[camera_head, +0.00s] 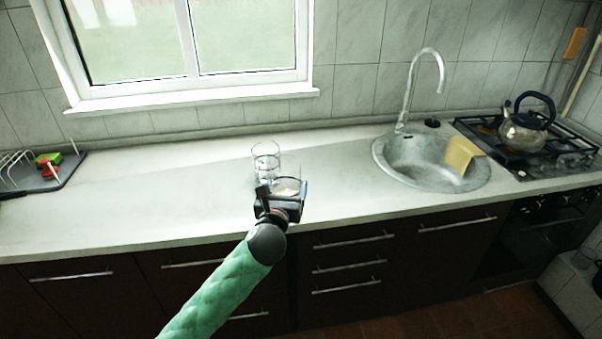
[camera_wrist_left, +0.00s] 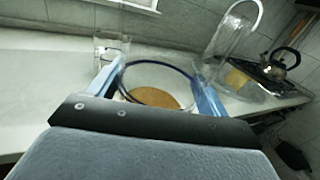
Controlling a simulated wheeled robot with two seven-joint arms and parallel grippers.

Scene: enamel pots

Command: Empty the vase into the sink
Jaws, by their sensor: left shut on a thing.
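My left gripper (camera_head: 283,196) is shut on a clear glass vase (camera_head: 288,184) over the front part of the worktop. In the left wrist view the vase (camera_wrist_left: 157,74) stands between the two blue-sided fingers, its round rim open, with brown-orange contents (camera_wrist_left: 154,97) inside. I cannot tell whether its base touches the worktop. The round grey sink (camera_head: 398,172) lies to the right of the vase, apart from it, with a tall curved tap (camera_head: 408,85) at its back. My right gripper is not in view.
A clear drinking glass (camera_head: 266,160) stands just behind the vase. A yellow cloth or sponge (camera_head: 461,154) lies over the sink's right side. A kettle (camera_head: 524,130) sits on the hob at the right. A dark rack tray (camera_head: 48,175) is far left. The worktop between vase and sink is clear.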

